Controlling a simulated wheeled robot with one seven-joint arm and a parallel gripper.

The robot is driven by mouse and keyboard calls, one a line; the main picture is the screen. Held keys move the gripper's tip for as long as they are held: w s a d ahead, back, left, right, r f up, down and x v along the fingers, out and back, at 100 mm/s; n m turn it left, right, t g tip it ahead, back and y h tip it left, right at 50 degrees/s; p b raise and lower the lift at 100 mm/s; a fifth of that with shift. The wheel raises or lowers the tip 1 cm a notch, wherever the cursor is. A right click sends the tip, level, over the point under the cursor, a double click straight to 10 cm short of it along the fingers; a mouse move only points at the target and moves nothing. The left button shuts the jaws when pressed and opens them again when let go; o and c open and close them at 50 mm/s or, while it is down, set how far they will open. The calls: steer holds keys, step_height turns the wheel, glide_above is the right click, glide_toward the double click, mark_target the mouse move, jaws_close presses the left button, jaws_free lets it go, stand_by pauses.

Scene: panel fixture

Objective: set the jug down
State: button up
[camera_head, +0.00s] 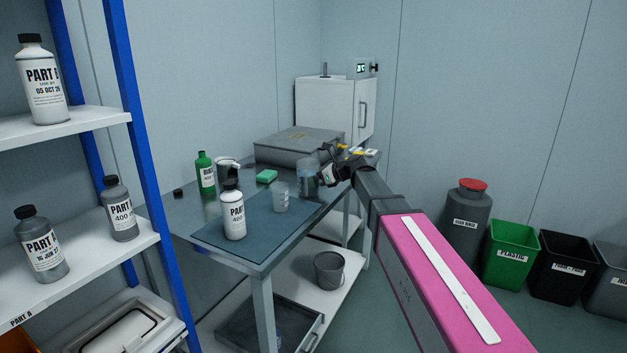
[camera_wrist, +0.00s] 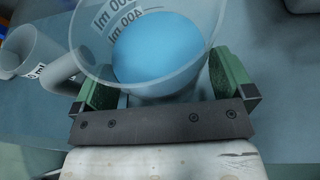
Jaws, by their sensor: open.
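The jug (camera_wrist: 170,45) is clear with printed volume marks and holds blue liquid. In the wrist view it is between the two green-padded fingers of my gripper (camera_wrist: 165,90), with its handle towards the left finger. My gripper is open around it, and gaps to the pads are hard to judge. In the head view the jug (camera_head: 307,184) appears to stand upright on the bench at the far right end of the blue mat (camera_head: 262,222). My gripper (camera_head: 322,175) is at its right side and hides part of it. The jug's base is partly hidden.
A clear beaker (camera_head: 280,198) and a white bottle (camera_head: 233,212) stand on the mat, left of the jug. A green bottle (camera_head: 206,175), a green sponge (camera_head: 267,176) and a grey case (camera_head: 298,146) are behind. A shelf with bottles (camera_head: 46,80) is at left; bins (camera_head: 510,255) at right.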

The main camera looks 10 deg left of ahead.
steer(key=v, duration=1.2)
steer(key=s+d+f+n+h, duration=0.2)
steer(key=s+d+f+n, duration=0.1)
steer(key=f, duration=0.4)
steer(key=s+d+f+n+h, duration=0.2)
steer(key=s+d+f+n, duration=0.15)
steer(key=f, duration=0.25)
steer(key=s+d+f+n+h, duration=0.2)
steer(key=d+f, duration=0.2)
steer(key=f, duration=0.3)
steer(key=s+d+f+n+g+h, duration=0.3)
steer(key=s+d+f+n+h, duration=0.4)
steer(key=s+d+f+n, duration=0.5)
step_height(320, 180, down, 2)
steer(key=shift+s+d+f+n, duration=0.15)
steer(key=shift+s+d+n, duration=0.2)
steer(key=shift+s+d, duration=0.75)
